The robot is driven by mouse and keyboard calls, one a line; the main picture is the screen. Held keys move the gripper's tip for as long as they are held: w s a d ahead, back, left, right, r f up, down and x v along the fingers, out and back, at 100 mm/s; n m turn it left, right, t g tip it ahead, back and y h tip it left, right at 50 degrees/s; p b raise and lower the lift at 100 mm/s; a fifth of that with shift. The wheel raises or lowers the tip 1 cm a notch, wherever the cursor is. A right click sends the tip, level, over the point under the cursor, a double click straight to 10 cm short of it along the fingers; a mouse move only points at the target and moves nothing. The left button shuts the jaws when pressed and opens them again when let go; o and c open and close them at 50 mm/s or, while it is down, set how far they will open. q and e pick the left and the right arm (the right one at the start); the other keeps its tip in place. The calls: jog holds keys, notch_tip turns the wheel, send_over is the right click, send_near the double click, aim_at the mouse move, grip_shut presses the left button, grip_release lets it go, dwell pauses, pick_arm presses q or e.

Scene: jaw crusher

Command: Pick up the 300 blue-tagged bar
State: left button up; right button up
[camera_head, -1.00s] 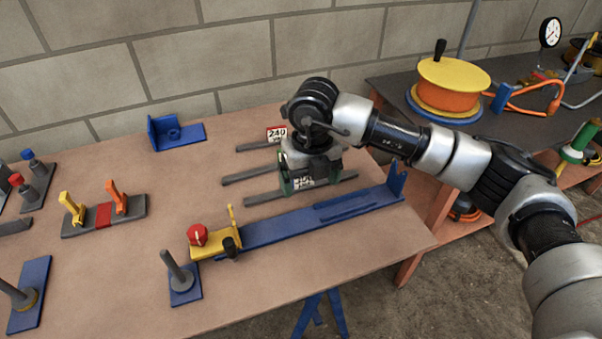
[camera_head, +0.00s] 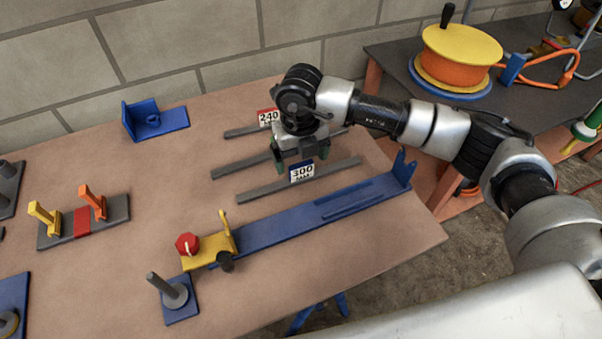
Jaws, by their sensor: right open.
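The 300 blue-tagged bar is the front one (camera_head: 258,192) of three dark grey bars on the tan table. Its white tag (camera_head: 302,171) with a blue edge reads 300 and stands near its middle. My right gripper (camera_head: 300,160) points down with its jaws open and empty. In the picture its dark green fingertips are just behind and either side of the 300 tag, overlapping the middle bar (camera_head: 232,166). The exact height above the bars is hard to tell. The gripper hides the middle of that bar. My left gripper is out of view.
The back bar (camera_head: 240,131) carries a red-edged 240 tag (camera_head: 268,117). A long blue fixture (camera_head: 290,222) with a yellow clamp (camera_head: 205,250) and red knob lies in front of the bars. A blue bracket (camera_head: 170,119) stands behind left. The table's left-centre is fairly clear.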

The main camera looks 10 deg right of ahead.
aim_at(301, 164)
jog(key=shift+f, duration=2.35)
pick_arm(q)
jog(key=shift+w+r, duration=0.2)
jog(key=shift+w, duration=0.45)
pick_arm(e)
jog(key=c, duration=1.2)
